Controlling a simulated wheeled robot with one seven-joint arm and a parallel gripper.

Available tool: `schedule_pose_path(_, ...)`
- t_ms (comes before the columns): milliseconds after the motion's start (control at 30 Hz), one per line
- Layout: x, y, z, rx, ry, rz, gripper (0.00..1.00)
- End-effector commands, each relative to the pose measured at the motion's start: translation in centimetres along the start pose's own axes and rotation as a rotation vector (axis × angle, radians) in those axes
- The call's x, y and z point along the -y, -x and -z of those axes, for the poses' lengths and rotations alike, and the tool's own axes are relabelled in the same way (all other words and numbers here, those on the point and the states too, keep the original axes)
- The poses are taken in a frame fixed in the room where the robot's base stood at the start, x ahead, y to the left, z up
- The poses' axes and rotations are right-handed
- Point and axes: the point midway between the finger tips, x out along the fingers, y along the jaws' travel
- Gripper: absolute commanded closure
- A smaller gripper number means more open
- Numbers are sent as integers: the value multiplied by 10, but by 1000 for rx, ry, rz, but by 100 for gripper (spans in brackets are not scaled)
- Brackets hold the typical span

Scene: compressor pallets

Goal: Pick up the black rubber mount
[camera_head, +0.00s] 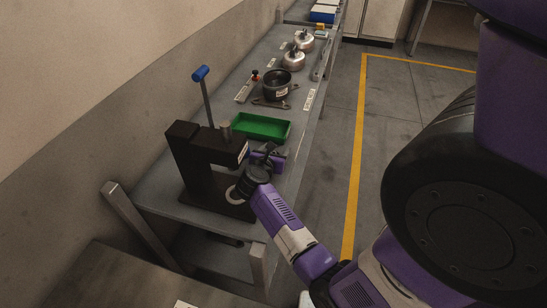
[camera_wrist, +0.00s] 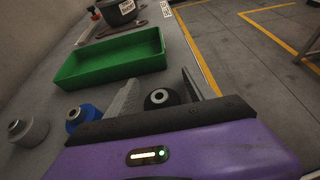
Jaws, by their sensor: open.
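The black rubber mount (camera_wrist: 153,103), a small round black piece with a pale ring and dark hole on top, sits on the grey bench in the wrist view. My gripper (camera_wrist: 159,78) is open, with one finger on each side of the mount in the picture. Its lower part is hidden behind my gripper body. I cannot tell whether the fingers touch it. In the head view my gripper (camera_head: 268,153) is low over the bench, just in front of the green tray, and hides the mount.
A blue mount (camera_wrist: 84,116) and a grey one (camera_wrist: 27,131) stand to the left. The green tray (camera_head: 262,139) lies just beyond. A black press (camera_head: 190,160) with a blue-knobbed lever stands left of my gripper. Pots (camera_head: 277,88) sit farther along the bench (camera_head: 225,107).

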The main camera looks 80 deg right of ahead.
Motion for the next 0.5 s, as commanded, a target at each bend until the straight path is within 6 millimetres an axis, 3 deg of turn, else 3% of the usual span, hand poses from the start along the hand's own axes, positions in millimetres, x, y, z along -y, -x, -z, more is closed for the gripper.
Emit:
schedule_pose_path(100, 0, 0, 0, 0, 0, 0, 37)
schedule_pose_path(400, 0, 0, 0, 0, 1, 0, 96)
schedule_pose_path(500, 0, 0, 0, 0, 1, 0, 100)
